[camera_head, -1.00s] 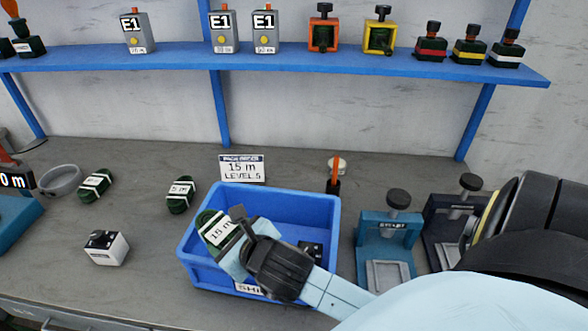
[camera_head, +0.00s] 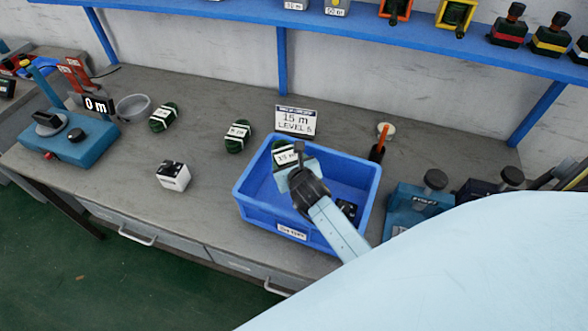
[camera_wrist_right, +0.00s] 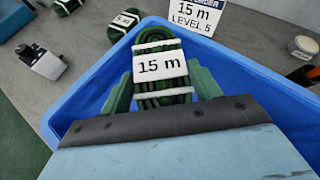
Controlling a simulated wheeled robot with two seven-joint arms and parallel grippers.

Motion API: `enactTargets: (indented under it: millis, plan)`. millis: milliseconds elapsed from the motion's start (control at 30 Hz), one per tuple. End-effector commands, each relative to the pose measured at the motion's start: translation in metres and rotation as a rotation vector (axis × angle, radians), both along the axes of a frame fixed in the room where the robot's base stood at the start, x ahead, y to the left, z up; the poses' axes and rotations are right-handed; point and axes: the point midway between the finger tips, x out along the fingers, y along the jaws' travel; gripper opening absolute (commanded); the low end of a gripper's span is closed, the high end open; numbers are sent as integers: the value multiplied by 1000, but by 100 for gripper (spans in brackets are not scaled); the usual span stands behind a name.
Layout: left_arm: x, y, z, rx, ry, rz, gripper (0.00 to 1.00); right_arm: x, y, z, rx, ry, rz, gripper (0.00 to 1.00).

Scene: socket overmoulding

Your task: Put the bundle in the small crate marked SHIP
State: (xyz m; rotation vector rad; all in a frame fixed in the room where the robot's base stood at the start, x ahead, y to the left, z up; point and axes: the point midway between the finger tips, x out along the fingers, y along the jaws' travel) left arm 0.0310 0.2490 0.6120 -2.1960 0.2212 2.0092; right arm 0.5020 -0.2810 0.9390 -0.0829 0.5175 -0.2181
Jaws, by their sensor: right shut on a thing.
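The bundle (camera_head: 284,155) is a green coil with white bands and a label reading 15 m. It also shows in the right wrist view (camera_wrist_right: 160,66). My right gripper (camera_head: 296,168) is shut on it, with a green finger on each side of the coil in the wrist view. The blue crate (camera_head: 332,240) stands on the bench, with a label on its front wall too small to read surely. The bundle is over the crate's back left part, inside the outline of its rim. Whether it touches the floor is hidden. My left gripper is not in view.
A small dark block (camera_head: 346,208) lies in the crate's right part. A 15 m LEVEL 5 sign (camera_head: 296,121) stands behind the crate. Two other green coils (camera_head: 237,137) (camera_head: 163,117) and a white block (camera_head: 173,175) lie to the left. A teal press (camera_head: 417,203) stands to the right.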

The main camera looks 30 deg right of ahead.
Motion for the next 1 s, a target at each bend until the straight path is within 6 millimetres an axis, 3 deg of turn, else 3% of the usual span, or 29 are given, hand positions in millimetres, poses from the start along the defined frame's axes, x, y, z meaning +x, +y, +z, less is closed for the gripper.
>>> enactTargets:
  millis: [400, 1000]
  plan:
    - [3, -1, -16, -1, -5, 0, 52, 2, 0, -46, 0, -5, 1, 3]
    - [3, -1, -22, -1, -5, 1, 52, 2, 0, -56, -2, -6, 1, 3]
